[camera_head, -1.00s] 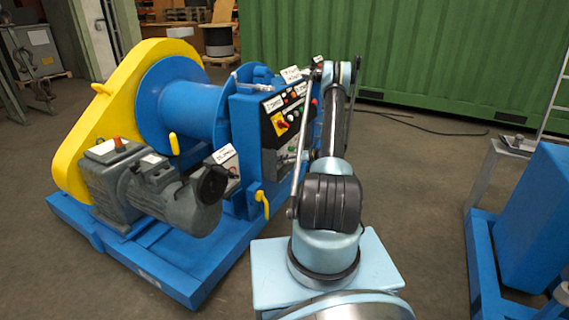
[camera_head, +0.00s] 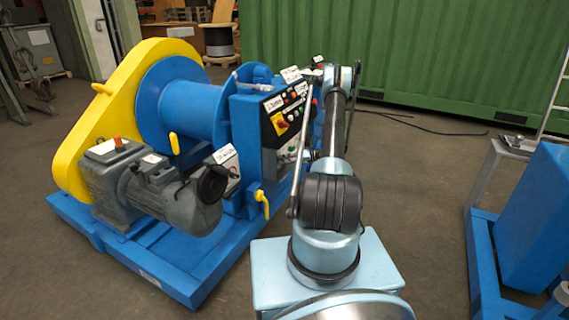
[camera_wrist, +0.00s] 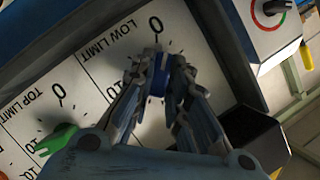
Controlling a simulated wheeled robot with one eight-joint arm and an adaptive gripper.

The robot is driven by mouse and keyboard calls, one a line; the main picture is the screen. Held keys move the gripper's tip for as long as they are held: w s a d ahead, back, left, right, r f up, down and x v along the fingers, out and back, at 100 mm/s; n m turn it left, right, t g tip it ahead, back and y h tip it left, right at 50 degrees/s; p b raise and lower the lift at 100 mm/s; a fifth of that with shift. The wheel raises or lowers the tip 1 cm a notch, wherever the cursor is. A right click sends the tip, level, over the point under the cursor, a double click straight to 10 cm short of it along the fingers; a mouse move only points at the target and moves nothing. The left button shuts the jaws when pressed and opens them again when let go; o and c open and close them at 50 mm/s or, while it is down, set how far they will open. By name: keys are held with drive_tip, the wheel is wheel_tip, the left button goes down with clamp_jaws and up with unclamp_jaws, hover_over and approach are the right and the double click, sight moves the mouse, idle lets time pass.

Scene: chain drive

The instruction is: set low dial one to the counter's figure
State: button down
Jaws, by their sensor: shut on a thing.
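My gripper (camera_wrist: 165,68) is over the white dial panel (camera_wrist: 115,78) in the wrist view. Its two fingers are closed around a blue knob (camera_wrist: 158,86) under the words LOW LIMIT. The fingers cover most of this dial, so its pointer and most of its scale are hidden; a 0 shows above it. A green knob (camera_wrist: 58,140) sits at lower left in the TOP LIMIT column. I cannot make out the counter's figure in either view. In the head view my arm hides the gripper.
The blue and yellow winch (camera_head: 190,108) stands left of my arm, with its control panel (camera_head: 284,112) and grey motor (camera_head: 165,190). A rotary switch with a red and green ring (camera_wrist: 268,14) is at upper right in the wrist view. A blue frame (camera_head: 535,225) stands at right.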

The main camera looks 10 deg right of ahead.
drive_tip(key=m, duration=0.1)
drive_tip(key=m+y, duration=0.1)
drive_tip(key=m, duration=0.1)
drive_tip(key=m+y, duration=0.1)
drive_tip(key=m, duration=0.1)
drive_tip(key=shift+w+d+f+g, duration=0.2)
drive_tip(key=shift+f+g, duration=0.1)
drive_tip(key=shift+g, duration=0.1)
drive_tip(key=m+y, duration=0.2)
drive_tip(key=m, duration=0.3)
drive_tip(key=shift+f, duration=0.2)
drive_tip(key=shift+s+y, duration=0.1)
drive_tip(key=shift+y, duration=0.2)
drive_tip(key=c, duration=1.6)
unclamp_jaws()
drive_tip(key=shift+o, duration=0.2)
drive_tip(key=shift+a, duration=0.1)
